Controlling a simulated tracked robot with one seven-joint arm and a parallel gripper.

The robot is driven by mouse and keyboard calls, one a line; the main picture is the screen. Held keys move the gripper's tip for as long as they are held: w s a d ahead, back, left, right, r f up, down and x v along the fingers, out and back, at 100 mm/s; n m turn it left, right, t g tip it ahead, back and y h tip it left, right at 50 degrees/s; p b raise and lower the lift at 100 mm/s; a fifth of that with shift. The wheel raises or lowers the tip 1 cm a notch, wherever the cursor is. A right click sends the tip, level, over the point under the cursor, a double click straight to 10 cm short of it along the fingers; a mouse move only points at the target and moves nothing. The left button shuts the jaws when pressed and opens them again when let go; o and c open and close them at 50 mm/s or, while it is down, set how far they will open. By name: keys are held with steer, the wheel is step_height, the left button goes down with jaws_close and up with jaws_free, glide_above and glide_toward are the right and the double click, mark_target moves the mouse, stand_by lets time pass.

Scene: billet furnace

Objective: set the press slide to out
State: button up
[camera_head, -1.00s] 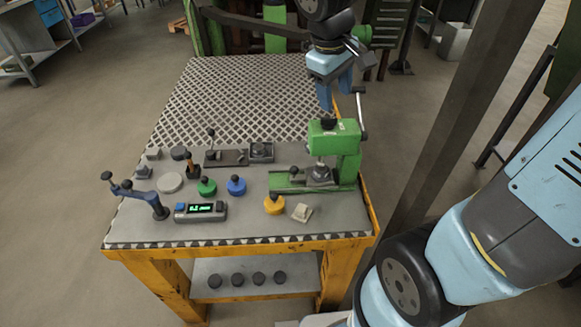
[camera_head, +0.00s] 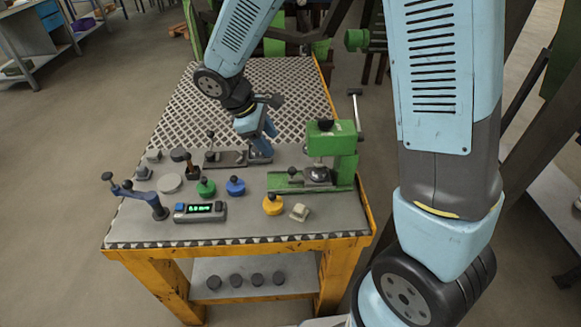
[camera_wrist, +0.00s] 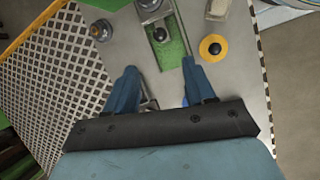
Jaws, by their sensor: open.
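The green press (camera_head: 333,140) stands at the right of the bench. Its slide carries a grey round holder (camera_head: 318,174) under the ram and has a dark knob (camera_head: 293,172) at its left end. In the wrist view the green slide rail (camera_wrist: 172,50) runs up the picture, with the dark knob (camera_wrist: 160,34) on it and the grey holder (camera_wrist: 150,5) at the top edge. My gripper (camera_head: 262,152) is left of the press, low over the bench. Its fingers (camera_wrist: 158,68) are apart and empty, with the knob beyond their tips, not between them.
Blue (camera_head: 236,187) and green (camera_head: 206,188) knobs, a display box (camera_head: 200,211) and a blue lever (camera_head: 140,193) stand left. The grating (camera_head: 185,105) behind is clear.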

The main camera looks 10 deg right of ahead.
mark_target(290, 168)
steer(key=x, duration=1.3)
steer(key=shift+d, duration=0.1)
steer(key=shift+c, duration=0.2)
jaws_close()
